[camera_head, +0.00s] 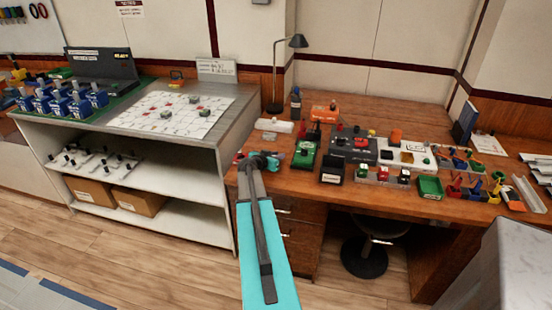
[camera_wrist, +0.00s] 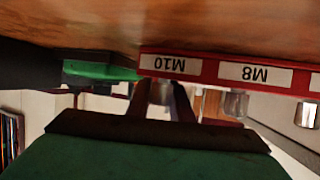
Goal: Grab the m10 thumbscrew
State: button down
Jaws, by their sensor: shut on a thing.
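The wrist view is upside down, with the wooden bench at its top. A red rack (camera_wrist: 205,70) there carries the white labels M10 and M8. My gripper (camera_wrist: 161,92) is at the M10 position, its two dark fingers shut on the grey M10 thumbscrew (camera_wrist: 160,95). The fingers hide most of that screw, and I cannot tell whether it is still seated in the rack. A grey screw (camera_wrist: 236,104) stands at the M8 label. In the head view my gripper (camera_head: 268,161) is low over the bench's left end and blocks most of the rack.
Another grey screw (camera_wrist: 306,114) stands past M8. A green box (camera_wrist: 100,72) is beside the rack's M10 end. In the head view a green device (camera_head: 306,150) and a black bin (camera_head: 332,168) are right of my gripper. A grey-topped shelf (camera_head: 215,130) stands to the left.

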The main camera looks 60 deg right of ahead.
jog(key=shift+r, duration=0.1)
jog(key=shift+r+b, duration=0.45)
jog(key=shift+r, duration=0.5)
jog(key=shift+s+a+r+b, duration=0.3)
jog(key=shift+s+a+r, duration=0.05)
jog(key=shift+r, duration=0.25)
jog(key=s+a+b, duration=0.1)
jog(key=s+a, duration=0.2)
jog(key=s+a+r+b, duration=0.1)
jog(key=s+a, duration=0.1)
jog(key=a, duration=0.1)
jog(key=s+a+b, duration=0.1)
jog(key=s+a, duration=0.2)
jog(key=shift+s+r, duration=0.15)
jog(key=shift+s, duration=0.2)
jog(key=shift+r+p, duration=0.2)
jog(key=shift+p, duration=0.1)
jog(key=shift+s+a+p, duration=0.1)
jog(key=shift+p, duration=0.5)
jog(key=shift+s+a+p, duration=0.1)
jog(key=shift+p, duration=0.25)
